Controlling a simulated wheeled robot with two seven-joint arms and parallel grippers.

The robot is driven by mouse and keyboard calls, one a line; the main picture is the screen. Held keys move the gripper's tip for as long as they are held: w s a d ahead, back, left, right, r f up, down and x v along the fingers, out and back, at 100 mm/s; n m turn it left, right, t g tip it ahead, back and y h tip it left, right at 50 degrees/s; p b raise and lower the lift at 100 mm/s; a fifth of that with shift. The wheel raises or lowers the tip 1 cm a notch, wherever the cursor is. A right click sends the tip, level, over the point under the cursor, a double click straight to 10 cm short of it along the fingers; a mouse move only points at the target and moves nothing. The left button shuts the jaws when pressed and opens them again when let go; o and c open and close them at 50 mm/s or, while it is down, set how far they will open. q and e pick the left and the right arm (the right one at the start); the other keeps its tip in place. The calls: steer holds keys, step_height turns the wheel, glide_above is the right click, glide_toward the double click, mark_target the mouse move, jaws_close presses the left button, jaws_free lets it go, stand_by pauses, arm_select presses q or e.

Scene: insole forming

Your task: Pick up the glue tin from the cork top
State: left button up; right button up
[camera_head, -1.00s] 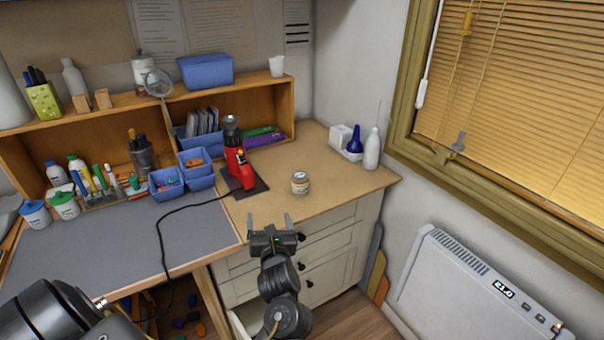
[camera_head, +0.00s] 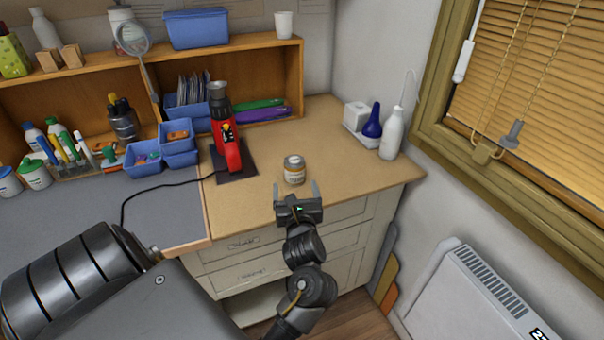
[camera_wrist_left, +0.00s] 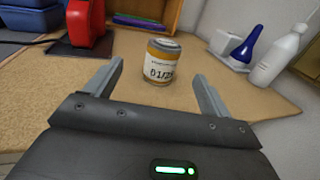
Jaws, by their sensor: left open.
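The glue tin (camera_head: 294,170) is a small round tin with a grey lid and a white and amber side. It stands upright on the cork top (camera_head: 335,178), towards the front. My left gripper (camera_head: 297,188) is open and empty at the front edge of the top, just short of the tin. In the left wrist view the tin (camera_wrist_left: 161,62) stands beyond and between the two spread fingers (camera_wrist_left: 157,82), with its printed label facing me. The fingers are not touching it. My right gripper is not in view.
A red heat tool (camera_head: 226,145) stands on a dark mat left of the tin. A white bottle (camera_head: 391,135) and a blue bottle (camera_head: 372,122) stand at the back right. Blue bins (camera_head: 178,150) are further left. The cork around the tin is clear.

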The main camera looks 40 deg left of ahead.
mark_target(295, 172)
arm_select(q)
steer(key=shift+w+f, duration=0.3)
steer(key=shift+f, duration=0.15)
steer(key=shift+w, duration=0.15)
steer(key=shift+w+a, duration=0.1)
steer(key=shift+a, duration=0.1)
steer(key=p+x, duration=0.1)
steer(key=x, duration=0.3)
steer(key=shift+w+a+r, duration=0.1)
steer(key=shift+w+a, duration=0.05)
steer(key=shift+a, duration=0.1)
steer(key=shift+w+a, duration=0.25)
steer(key=shift+w+a+r+p, duration=0.2)
steer(key=shift+p, duration=0.4)
steer(key=p+x, duration=0.1)
steer(key=x, duration=0.2)
steer(key=shift+w+a+f+p, duration=0.1)
steer(key=shift+w+f+p, duration=0.05)
steer(key=shift+w+p, duration=0.25)
steer(key=shift+w+a+f, duration=0.15)
steer(key=shift+w+a, duration=0.1)
steer(key=shift+a, duration=0.1)
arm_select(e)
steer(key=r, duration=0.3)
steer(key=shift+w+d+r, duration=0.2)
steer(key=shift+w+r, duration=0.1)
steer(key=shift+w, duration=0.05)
